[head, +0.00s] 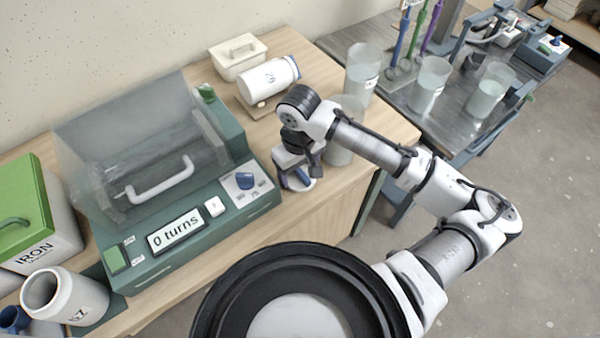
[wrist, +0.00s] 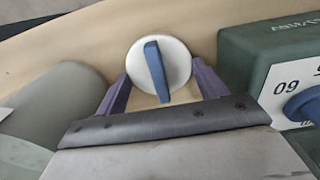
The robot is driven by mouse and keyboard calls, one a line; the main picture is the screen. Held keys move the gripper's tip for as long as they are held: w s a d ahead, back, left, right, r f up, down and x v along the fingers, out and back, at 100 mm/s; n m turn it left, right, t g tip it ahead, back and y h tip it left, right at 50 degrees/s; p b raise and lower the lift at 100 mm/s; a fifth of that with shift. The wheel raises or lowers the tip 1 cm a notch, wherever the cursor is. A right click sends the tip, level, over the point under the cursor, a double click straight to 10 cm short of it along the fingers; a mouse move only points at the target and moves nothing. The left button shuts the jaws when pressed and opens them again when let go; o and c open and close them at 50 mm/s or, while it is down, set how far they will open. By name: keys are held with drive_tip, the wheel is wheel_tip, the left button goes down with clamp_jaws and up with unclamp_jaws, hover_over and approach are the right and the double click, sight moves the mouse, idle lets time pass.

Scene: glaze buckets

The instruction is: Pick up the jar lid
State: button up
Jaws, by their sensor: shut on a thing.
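The jar lid (wrist: 178,60) is a round white disc with a blue bar across its face. In the wrist view it sits between the two purple fingers of my gripper (wrist: 160,73), one finger at each side of its rim. In the head view my gripper (head: 297,178) is low at the front edge of the wooden bench, right of the green machine. The lid (head: 301,184) shows there only partly, under the fingers. My gripper is shut on the lid. I cannot tell whether the lid touches the bench.
The green machine (head: 190,228), reading "0 turns", stands close left of my gripper. A clear cylinder (head: 340,155) stands close right. An open jar (head: 68,297) is lower left.

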drive_tip(key=shift+r, duration=0.15)
wheel_tip(320, 180, up, 26)
drive_tip(key=p, duration=0.5)
drive_tip(key=shift+p, duration=0.35)
drive_tip(key=shift+f, duration=0.2)
